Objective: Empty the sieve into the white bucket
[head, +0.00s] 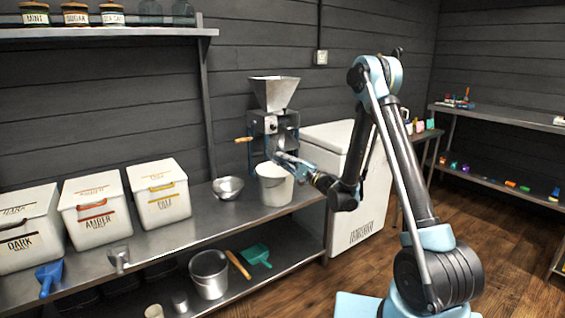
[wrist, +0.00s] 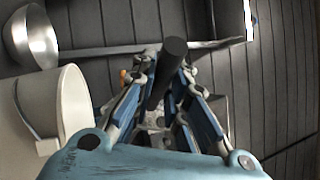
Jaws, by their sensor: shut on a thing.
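My gripper (head: 290,162) is at the right rim of the white bucket (head: 272,192) in the head view. In the wrist view my gripper (wrist: 160,90) is shut on a dark round handle (wrist: 172,62), which looks like the sieve's. The sieve's basket cannot be made out; the fingers hide what lies beyond the handle. The white bucket (wrist: 75,105) stands upright at left in the wrist view, beside the fingers. Its contents are not visible.
A metal bowl (head: 228,187) stands left of the bucket on the steel bench. A mill (head: 275,130) with a hopper stands behind the bucket, and a white chest (head: 345,190) to the right. Lidded bins (head: 160,196) line the bench's left. A grey pail (head: 209,275) is below.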

